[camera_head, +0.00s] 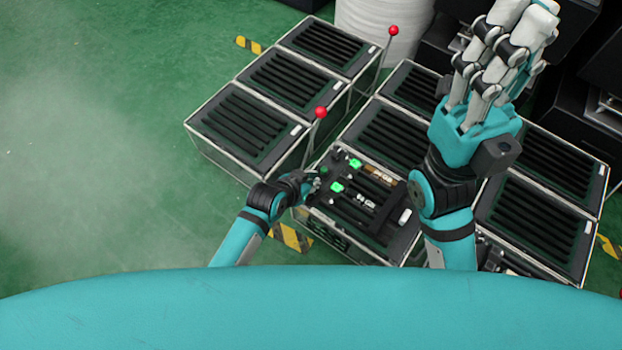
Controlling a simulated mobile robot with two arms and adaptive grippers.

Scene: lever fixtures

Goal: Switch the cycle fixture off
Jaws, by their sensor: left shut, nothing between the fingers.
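A lever fixture (378,239) with a dark panel stands at the centre, with lit green parts (337,187) on its left side. A lever with a red ball knob (320,112) rises near its back left corner, roughly upright. A second red-knobbed lever (393,30) stands farther back. No readable label shows which one is the cycle fixture. My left gripper (314,183) is shut and empty at the left edge of the central fixture, below the near red knob and apart from it. My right gripper (524,22) is raised at the upper right, its pale fingers pointing away; its opening is unclear.
Black slatted boxes in clear cases stand in rows at left (245,118) and right (540,222). A white round container (375,25) and dark equipment stand behind. Striped floor markings (290,237) lie nearby. The green floor at left is clear.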

